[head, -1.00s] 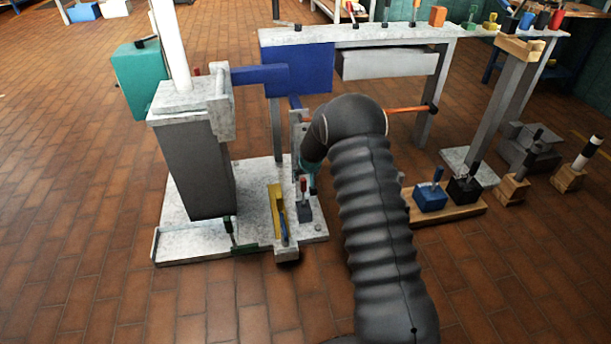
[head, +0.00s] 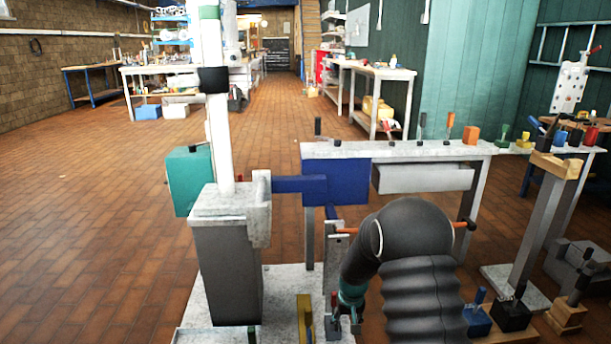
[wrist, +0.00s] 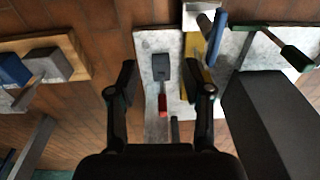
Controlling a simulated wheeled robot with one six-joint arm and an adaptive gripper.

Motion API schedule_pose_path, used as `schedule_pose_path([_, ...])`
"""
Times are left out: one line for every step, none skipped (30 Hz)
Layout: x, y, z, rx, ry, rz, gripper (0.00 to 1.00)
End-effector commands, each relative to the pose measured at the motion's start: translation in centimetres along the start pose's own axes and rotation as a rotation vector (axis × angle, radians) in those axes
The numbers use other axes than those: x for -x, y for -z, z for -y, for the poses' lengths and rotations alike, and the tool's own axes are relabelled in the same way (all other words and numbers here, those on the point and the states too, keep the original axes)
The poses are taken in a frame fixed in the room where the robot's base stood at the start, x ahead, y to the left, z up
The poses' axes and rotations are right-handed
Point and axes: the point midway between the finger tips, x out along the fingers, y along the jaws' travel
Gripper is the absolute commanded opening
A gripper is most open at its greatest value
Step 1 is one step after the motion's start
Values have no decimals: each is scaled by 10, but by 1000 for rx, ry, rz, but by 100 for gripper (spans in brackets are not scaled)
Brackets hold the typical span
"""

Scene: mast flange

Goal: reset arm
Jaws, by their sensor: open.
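My gripper (wrist: 160,92) is open and empty in the wrist view, with its two black fingers spread. It points down over a pale grey plate (wrist: 155,118). A grey block with a red-handled tool (wrist: 162,103) lies below, between the fingers in the picture. A yellow block (wrist: 192,70) is beside the right finger. In the head view my dark ribbed arm reaches forward and bends down at the mast's base plate (head: 283,290); the fingers are hard to make out there. The white mast (head: 222,140) rises from a grey box (head: 228,265).
A blue arm bracket (head: 300,185) and a long bench (head: 400,150) stand behind my arm. A wooden-topped post (head: 553,168) and small tool blocks are at the right. A green-handled tool (wrist: 285,46) lies right in the wrist view. Brick floor at the left is clear.

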Motion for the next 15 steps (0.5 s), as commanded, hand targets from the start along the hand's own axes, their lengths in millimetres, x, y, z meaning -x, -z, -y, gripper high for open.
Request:
schedule_pose_path([18,-10,-1,-2,0,9,50])
schedule_pose_path([28,-17,-1,-3,0,16,50])
schedule_pose_path([41,-26,-1,-4,-1,25,50])
schedule_pose_path([52,-34,-2,-5,-1,32,50])
schedule_pose_path([62,-41,-2,-6,-1,37,50])
schedule_pose_path([76,-51,-2,-8,-2,43,50])
schedule_pose_path([86,-58,-3,-9,-2,47,50])
schedule_pose_path([96,-66,-3,-10,-2,50,50])
schedule_pose_path([108,-75,-4,-11,-3,53,50])
schedule_pose_path([118,-82,-4,-12,-3,54,50])
schedule_pose_path([127,-90,-4,-13,-4,56,50])
schedule_pose_path([139,-99,-5,-15,-4,55,50])
schedule_pose_path([147,-107,-5,-16,-5,56,50])
schedule_pose_path([156,-114,-5,-17,-5,55,50])
schedule_pose_path([167,-124,-6,-19,-6,52,50])
